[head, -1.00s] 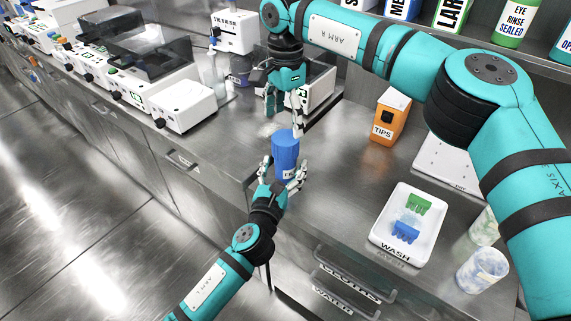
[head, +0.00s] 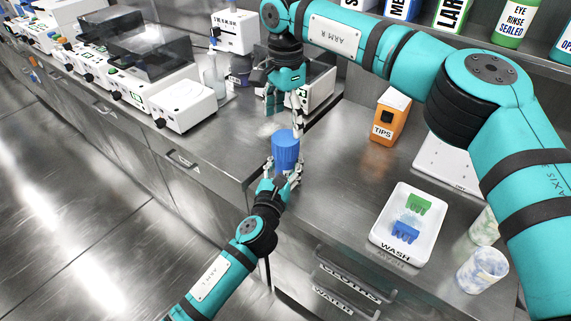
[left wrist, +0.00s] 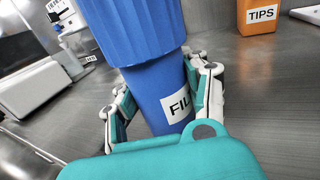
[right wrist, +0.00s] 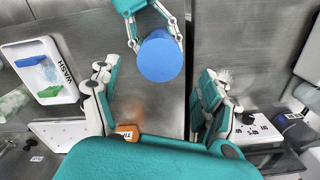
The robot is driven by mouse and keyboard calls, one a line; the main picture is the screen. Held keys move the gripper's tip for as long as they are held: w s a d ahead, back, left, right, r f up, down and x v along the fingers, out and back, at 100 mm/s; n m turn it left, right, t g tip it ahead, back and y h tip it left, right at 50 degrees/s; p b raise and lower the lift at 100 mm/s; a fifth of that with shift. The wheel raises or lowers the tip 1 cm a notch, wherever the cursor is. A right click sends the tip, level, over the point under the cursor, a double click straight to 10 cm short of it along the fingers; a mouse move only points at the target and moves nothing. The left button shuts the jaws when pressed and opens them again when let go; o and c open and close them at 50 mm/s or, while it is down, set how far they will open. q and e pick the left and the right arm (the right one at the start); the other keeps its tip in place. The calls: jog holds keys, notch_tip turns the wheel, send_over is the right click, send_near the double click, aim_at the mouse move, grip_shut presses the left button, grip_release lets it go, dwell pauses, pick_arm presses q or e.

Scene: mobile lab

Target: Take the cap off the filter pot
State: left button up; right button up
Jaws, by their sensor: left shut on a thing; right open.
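The filter pot (left wrist: 168,100) is blue with a white label reading "FIL". Its wider ribbed blue cap (left wrist: 130,30) sits on top of it. In the head view the capped pot (head: 285,150) stands upright near the counter's front edge. My left gripper (head: 283,180) is shut on the pot's lower body, below the cap, with a finger on each side. My right gripper (head: 284,118) is open and empty just above and behind the cap, pointing down. In the right wrist view the cap's round top (right wrist: 160,58) lies ahead between the open fingers.
An orange tips box (head: 390,118) stands to the right. A white wash tray (head: 408,225) holds a green and a blue piece. Two mottled cups (head: 482,270) stand beside it. White instruments (head: 183,104) line the left. Bare counter lies between pot and tray.

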aim_at(285, 137)
pick_arm(q)
grip_shut()
pick_arm(e)
jog(key=shift+m, duration=0.3)
jog(key=m, duration=0.6)
jog(key=shift+m, duration=0.3)
jog(key=m, duration=0.6)
jog(key=shift+m, duration=0.3)
jog(key=m, duration=0.6)
jog(key=shift+m, duration=0.3)
jog(key=m, duration=0.6)
jog(key=shift+m, duration=0.3)
jog(key=shift+f, duration=4.05)
